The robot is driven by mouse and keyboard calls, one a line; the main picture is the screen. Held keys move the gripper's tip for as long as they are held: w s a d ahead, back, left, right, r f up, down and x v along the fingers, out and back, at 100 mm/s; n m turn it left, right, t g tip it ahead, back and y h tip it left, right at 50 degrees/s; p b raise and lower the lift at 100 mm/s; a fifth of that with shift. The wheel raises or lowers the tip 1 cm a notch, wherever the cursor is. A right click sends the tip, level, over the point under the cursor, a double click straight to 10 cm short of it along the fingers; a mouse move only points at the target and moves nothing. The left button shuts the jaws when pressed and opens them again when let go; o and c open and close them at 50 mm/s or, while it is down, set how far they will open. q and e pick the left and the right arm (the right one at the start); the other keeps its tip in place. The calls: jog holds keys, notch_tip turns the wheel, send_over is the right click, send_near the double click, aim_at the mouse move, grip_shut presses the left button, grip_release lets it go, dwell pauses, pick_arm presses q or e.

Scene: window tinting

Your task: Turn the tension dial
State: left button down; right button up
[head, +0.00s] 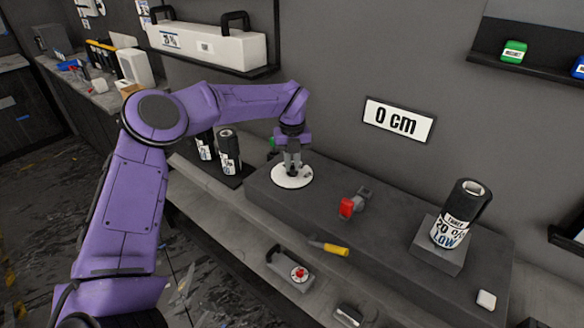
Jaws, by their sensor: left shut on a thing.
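A round white dial plate (296,181) with small dark marks lies on top of the long dark grey block. My left gripper (292,167) points straight down over its middle, with fingers shut on what appears to be the dial's knob. The fingers hide most of that knob. A sign on the wall (399,120) reads "0 cm". My right gripper is not in view.
A yellow-handled tool (335,249) and a red-knobbed device (299,273) lie in front. Black rolls (229,152) stand left of the dial.

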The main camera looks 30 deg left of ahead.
aim_at(292, 165)
pick_arm(q)
jog(key=shift+f+n+b, duration=0.1)
jog(key=shift+n+b, duration=0.9)
jog(key=shift+n, duration=0.6)
jog(key=c, duration=1.1)
grip_release()
notch_tip(292, 165, up, 11)
jog(key=shift+f+b, duration=0.1)
jog(key=shift+b, duration=0.4)
